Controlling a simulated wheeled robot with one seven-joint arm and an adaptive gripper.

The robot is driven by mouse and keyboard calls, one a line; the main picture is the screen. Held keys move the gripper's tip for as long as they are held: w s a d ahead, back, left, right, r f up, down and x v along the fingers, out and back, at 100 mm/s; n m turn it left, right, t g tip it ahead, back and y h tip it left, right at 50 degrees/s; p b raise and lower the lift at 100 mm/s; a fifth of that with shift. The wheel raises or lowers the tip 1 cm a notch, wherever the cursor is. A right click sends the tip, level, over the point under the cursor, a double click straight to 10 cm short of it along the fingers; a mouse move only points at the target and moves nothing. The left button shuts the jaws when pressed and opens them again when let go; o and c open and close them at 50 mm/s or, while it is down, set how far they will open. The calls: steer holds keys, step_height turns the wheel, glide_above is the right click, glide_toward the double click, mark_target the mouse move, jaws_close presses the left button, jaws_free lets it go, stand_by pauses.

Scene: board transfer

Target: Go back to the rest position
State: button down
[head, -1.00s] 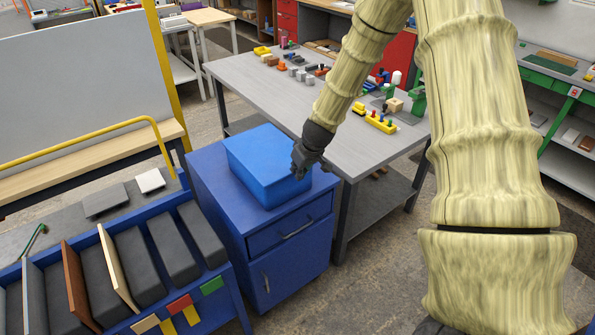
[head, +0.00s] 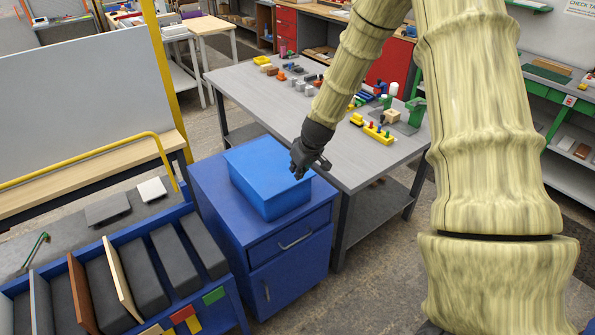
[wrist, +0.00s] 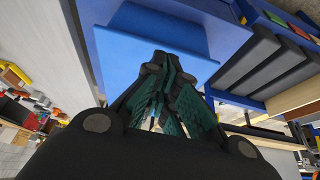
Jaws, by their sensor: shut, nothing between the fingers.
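My gripper (head: 312,165) is dark grey and hangs at the end of my bent arm, by the right side of a blue box (head: 265,165). The box sits on a blue cabinet (head: 290,262) with a drawer and a door. In the wrist view my gripper (wrist: 160,90) has its fingers together with nothing held, and the blue box (wrist: 150,35) shows beyond them. I cannot tell from the head view whether the gripper touches the box.
A grey table (head: 240,88) with several small blocks and parts stands behind the cabinet. A blue rack (head: 190,215) with dark slots and several upright boards is at the lower left. A whiteboard (head: 75,90) with a yellow rail stands at the left. Floor (head: 375,270) is open at right.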

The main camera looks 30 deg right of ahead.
stand_by(0.7)
steer(key=s+a+f+g+h+b, duration=0.1)
steer(key=s+a+f+b, duration=0.15)
steer(key=s+f, duration=0.4)
steer(key=s+a+f+g+b, duration=0.1)
steer(key=s+a+f, duration=0.2)
steer(key=f, duration=0.6)
steer(key=s+a+f+g+b, duration=0.1)
steer(key=s+a+f, duration=0.4)
steer(key=s, duration=0.5)
steer(key=s+a+f+g+b, duration=0.1)
steer(key=s+a+f+b, duration=0.3)
steer(key=s+f, duration=0.5)
steer(key=s+a+f+m+b, duration=0.1)
steer(key=s+a+f, duration=0.4)
steer(key=s, duration=0.8)
step_height(320, 180, down, 3)
steer(key=shift+a+r+g+y+b, duration=0.1)
steer(key=shift+a+g+y+b, duration=0.25)
steer(key=shift+b, duration=0.5)
